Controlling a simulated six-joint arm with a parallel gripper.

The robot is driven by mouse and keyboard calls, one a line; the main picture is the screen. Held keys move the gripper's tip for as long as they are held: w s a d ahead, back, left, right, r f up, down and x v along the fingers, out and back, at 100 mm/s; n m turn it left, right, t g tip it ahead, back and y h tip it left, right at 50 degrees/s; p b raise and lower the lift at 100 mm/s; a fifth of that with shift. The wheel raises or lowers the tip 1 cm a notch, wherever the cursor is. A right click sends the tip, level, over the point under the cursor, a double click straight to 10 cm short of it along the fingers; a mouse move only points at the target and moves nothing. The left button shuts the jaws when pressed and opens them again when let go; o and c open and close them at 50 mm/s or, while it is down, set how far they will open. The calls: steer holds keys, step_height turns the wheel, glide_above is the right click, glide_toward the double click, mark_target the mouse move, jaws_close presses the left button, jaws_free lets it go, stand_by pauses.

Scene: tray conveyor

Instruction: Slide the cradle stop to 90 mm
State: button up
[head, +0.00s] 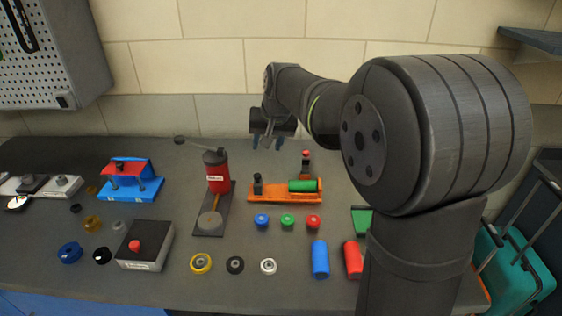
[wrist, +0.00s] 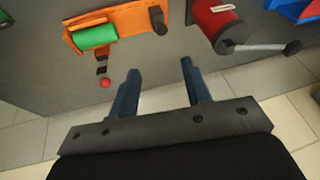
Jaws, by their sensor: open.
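The orange cradle (head: 272,197) lies on the bench with a green cylinder (head: 303,185) on its right part. A black upright block (head: 258,184) stands at its left end. A black piece with a red knob (head: 306,162) stands behind its right end. I cannot tell for sure which of these is the stop, and no scale is readable. The wrist view shows the cradle (wrist: 122,22), the cylinder (wrist: 95,38) and the red knob (wrist: 105,82). My gripper (head: 267,144) is open and empty, above and behind the cradle; its fingers show in the wrist view (wrist: 160,69).
A red press with a lever (head: 217,172) stands left of the cradle. Blue, green and red caps (head: 287,221) lie in front of it, with rings (head: 235,265) and blue and red cylinders (head: 320,260) nearer. A blue-red fixture (head: 132,180) stands farther left. The wall is behind.

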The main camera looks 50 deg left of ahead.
steer(key=w+n, duration=0.1)
steer(key=n, duration=0.4)
steer(key=n+g, duration=0.1)
steer(key=n, duration=0.2)
glide_toward(257, 175)
steer(key=x, duration=0.8)
steer(key=shift+f, duration=0.1)
